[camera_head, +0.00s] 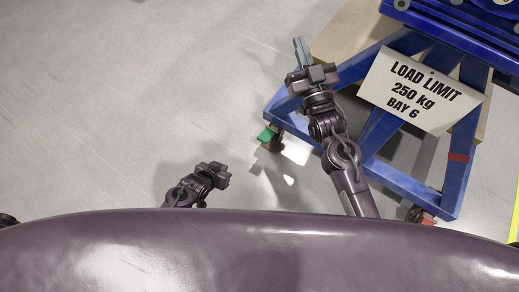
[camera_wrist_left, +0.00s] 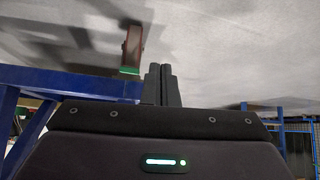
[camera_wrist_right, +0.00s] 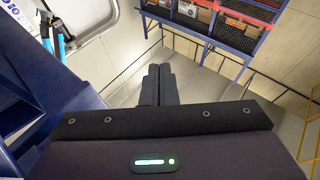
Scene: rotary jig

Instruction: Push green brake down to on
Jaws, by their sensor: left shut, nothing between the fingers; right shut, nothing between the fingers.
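The green brake (camera_head: 267,135) sticks out from a castor (camera_head: 272,143) under the left corner of the blue jig frame (camera_head: 318,105). My left gripper (camera_head: 224,174) is shut and empty, below and left of the brake in the head view. My right gripper (camera_head: 300,47) is shut and empty, above the brake in the picture, beside the frame.
A sign (camera_head: 422,89) reading LOAD LIMIT 250 kg BAY 6 hangs on the frame. Another castor (camera_head: 423,214) stands at the frame's lower right corner. Floor left of the frame is clear. The right wrist view shows a shelf with boxes (camera_wrist_right: 235,35).

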